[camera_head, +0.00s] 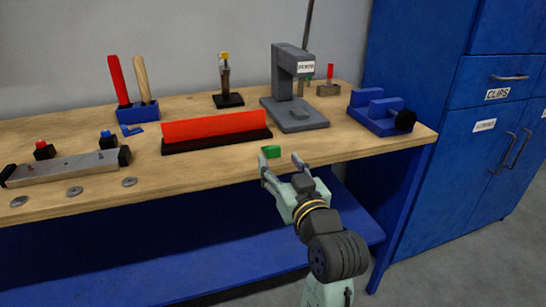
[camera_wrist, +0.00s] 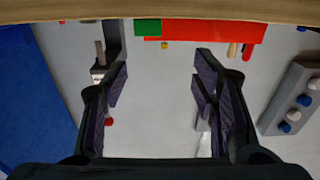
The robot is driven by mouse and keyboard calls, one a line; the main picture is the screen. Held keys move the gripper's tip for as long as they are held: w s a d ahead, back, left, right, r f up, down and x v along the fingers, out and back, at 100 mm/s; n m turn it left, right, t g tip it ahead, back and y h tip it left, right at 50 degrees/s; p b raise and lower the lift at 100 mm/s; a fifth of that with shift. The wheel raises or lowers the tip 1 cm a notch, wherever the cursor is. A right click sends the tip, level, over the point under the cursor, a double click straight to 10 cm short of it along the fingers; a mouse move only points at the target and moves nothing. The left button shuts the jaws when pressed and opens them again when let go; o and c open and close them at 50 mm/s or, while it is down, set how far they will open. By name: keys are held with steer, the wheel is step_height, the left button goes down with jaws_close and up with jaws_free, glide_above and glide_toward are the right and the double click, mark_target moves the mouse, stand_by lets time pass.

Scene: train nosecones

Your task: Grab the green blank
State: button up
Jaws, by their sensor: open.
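The green blank (camera_head: 271,152) is a small green block near the front edge of the wooden bench, in front of the right end of the long red bar. It shows in the wrist view as a green rectangle (camera_wrist: 148,27) at the top, just beyond and slightly left of the middle of the jaws. My gripper (camera_head: 279,160) is open and empty at the bench's front edge, its fingers pointing toward the blank. In the wrist view both dark fingers (camera_wrist: 159,72) stand wide apart with nothing between them. The gripper looks apart from the blank.
The red bar (camera_head: 214,128) on its black base lies behind the blank. A grey press (camera_head: 288,88) and a blue vise (camera_head: 381,110) stand to the right. A metal fixture (camera_head: 65,168) and several washers are at left. The bench (camera_head: 215,168) is bare around the blank.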

mark_target(273, 147)
steer(key=w, duration=0.2)
steer(key=w+f+p, duration=0.1)
steer(key=w, duration=0.1)
steer(key=shift+w+a, duration=0.2)
steer(key=shift+w, duration=0.2)
steer(key=shift+d+f+p+x, duration=0.1)
steer(key=shift+p+x, duration=0.35)
steer(key=shift+x, duration=0.95)
steer(key=shift+d+f+p+x, duration=0.15)
steer(key=shift+p+x, duration=0.25)
steer(key=shift+x, duration=0.95)
steer(key=shift+w, duration=0.1)
steer(key=c, duration=1.2)
steer(key=shift+o, duration=0.2)
